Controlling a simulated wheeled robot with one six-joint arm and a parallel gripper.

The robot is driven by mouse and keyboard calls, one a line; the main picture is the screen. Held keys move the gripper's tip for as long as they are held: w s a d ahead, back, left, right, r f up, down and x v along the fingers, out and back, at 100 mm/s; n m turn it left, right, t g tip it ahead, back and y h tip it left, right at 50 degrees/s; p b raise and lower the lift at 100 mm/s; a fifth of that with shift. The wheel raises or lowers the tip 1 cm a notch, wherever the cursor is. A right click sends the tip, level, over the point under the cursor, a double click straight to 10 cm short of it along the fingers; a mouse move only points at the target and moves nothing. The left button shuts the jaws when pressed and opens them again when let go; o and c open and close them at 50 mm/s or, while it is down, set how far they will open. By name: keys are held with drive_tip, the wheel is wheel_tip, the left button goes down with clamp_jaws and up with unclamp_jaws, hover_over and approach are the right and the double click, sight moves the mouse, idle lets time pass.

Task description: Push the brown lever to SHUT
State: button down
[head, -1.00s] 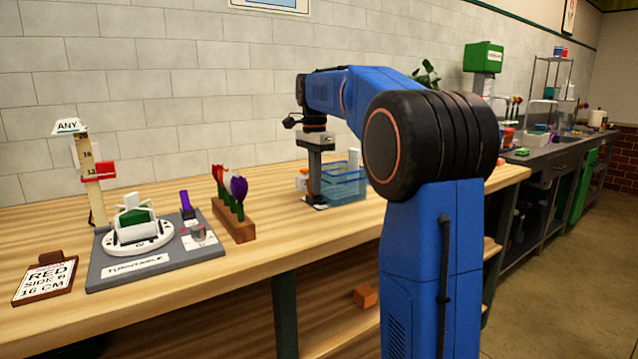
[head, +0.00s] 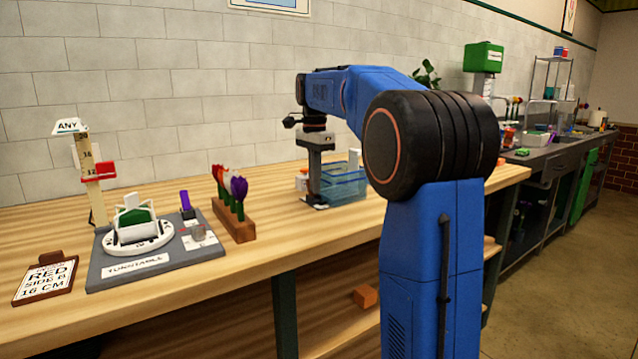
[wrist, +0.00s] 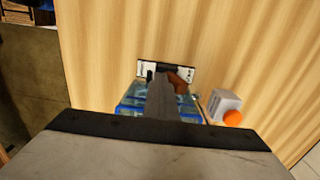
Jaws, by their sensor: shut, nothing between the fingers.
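In the wrist view the brown lever (wrist: 183,79) sticks out just right of my gripper (wrist: 160,84). It sits at a black-and-white plate (wrist: 144,68) whose lettering is too small to read. My fingers are shut and empty, close beside the lever; I cannot tell whether they touch it. They hide part of the plate and of the lever's base. In the head view my gripper (head: 315,190) points down at the left end of the blue clear tank (head: 347,187), and the lever cannot be made out there.
A white bottle with an orange cap (wrist: 226,106) stands right of the tank in the wrist view. In the head view a wooden block of flowers (head: 235,222), a turntable station (head: 150,265) and a sign card (head: 45,282) stand to the left. Bare bench lies in front.

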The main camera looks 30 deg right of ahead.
drive_tip(key=shift+w+a+r, duration=0.15)
drive_tip(key=shift+w+r, duration=0.25)
idle(0.4)
drive_tip(key=shift+r, duration=0.15)
drive_tip(key=shift+w+r, duration=0.1)
drive_tip(key=shift+r, duration=0.65)
drive_tip(key=shift+s+r, duration=0.15)
drive_tip(key=shift+r, duration=0.85)
drive_tip(key=shift+s+r, duration=0.1)
drive_tip(key=shift+r, duration=0.9)
drive_tip(key=shift+s, duration=0.1)
